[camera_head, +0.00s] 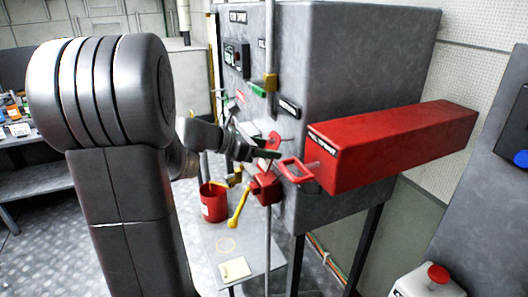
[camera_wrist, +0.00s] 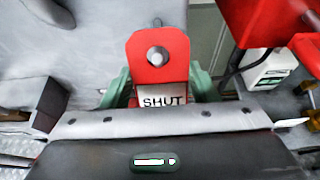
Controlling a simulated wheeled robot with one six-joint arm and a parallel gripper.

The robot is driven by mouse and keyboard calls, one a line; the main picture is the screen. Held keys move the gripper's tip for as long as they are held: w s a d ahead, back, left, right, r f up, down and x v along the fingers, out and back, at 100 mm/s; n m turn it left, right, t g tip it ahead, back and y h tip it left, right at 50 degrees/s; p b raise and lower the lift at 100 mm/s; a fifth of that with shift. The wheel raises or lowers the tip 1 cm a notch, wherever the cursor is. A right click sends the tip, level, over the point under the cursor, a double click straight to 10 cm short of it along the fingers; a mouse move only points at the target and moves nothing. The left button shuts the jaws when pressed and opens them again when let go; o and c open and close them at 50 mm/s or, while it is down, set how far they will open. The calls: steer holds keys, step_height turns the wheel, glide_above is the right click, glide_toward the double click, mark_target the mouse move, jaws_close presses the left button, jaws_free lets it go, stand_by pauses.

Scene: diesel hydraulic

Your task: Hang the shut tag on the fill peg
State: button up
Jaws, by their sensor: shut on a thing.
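The red tag (camera_wrist: 158,45), with a white label reading SHUT, stands upright in the middle of the wrist view. My gripper (camera_wrist: 160,92) is shut on its lower part, a greenish finger at each side. A round grey spot fills the tag's hole; I cannot tell whether it is a peg end or the grey surface behind. In the head view my gripper (camera_head: 268,155) is close to the grey cabinet's front, with the red tag (camera_head: 273,140) at its tip. I cannot make out the fill peg for certain in either view.
A long red box (camera_head: 400,140) juts from the cabinet (camera_head: 365,60), with a red handle (camera_head: 296,170) beside my gripper. A red valve with a yellow lever (camera_head: 240,206) is below. A red bucket (camera_head: 214,203) hangs or stands to the left. A vertical pipe (camera_head: 268,240) runs close by.

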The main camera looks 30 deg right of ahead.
steer(key=shift+s+d+f+h+b, duration=0.15)
steer(key=shift+d+h+b, duration=0.45)
steer(key=shift+b, duration=1.2)
steer(key=shift+w+d+f+h+b, duration=0.1)
steer(key=shift+d+f+h+b, duration=0.25)
steer(key=shift+h+b, duration=1)
steer(key=shift+s+d+f+h+b, duration=0.15)
steer(key=shift+d+h+b, duration=0.25)
steer(key=shift+b, duration=1.8)
steer(key=o, duration=0.9)
steer(key=shift+o, duration=0.2)
steer(key=w+a, duration=0.1)
steer(key=a, duration=1.2)
steer(key=shift+w+a+b, duration=0.3)
steer(key=shift+a+b, duration=0.05)
steer(key=shift+b, duration=0.1)
steer(key=shift+d, duration=0.1)
steer(key=s+d, duration=0.1)
steer(key=d, duration=1.2)
steer(key=shift+s+d+p, duration=0.25)
steer(key=shift+p, duration=0.2)
